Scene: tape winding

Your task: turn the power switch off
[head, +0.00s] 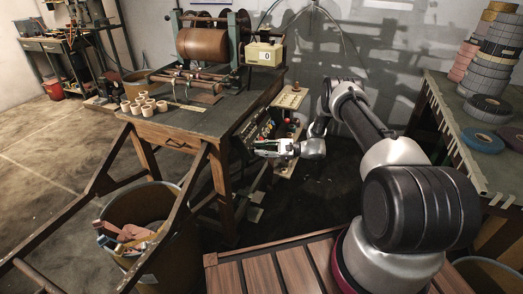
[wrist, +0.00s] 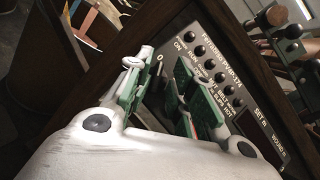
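The black control panel (wrist: 250,103) is on the side of the wooden workbench, tilted in the wrist view, with white lettering and a row of black knobs (wrist: 209,63). It also shows in the head view (head: 258,128). An "ON" label is near its upper left end. I cannot clearly make out the power switch; my fingers cover part of the panel there. My gripper (wrist: 164,82) is open, with green-padded fingers apart in front of the panel's left end. In the head view, my gripper (head: 270,149) is beside the bench's right side. I see nothing held.
The winding machine (head: 203,47) and several small tape cores (head: 146,106) are on the bench. A bin (head: 143,207) stands below. A side shelf with pegs (head: 289,99) is close behind the gripper. Tape rolls (head: 488,73) are stacked on the right table.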

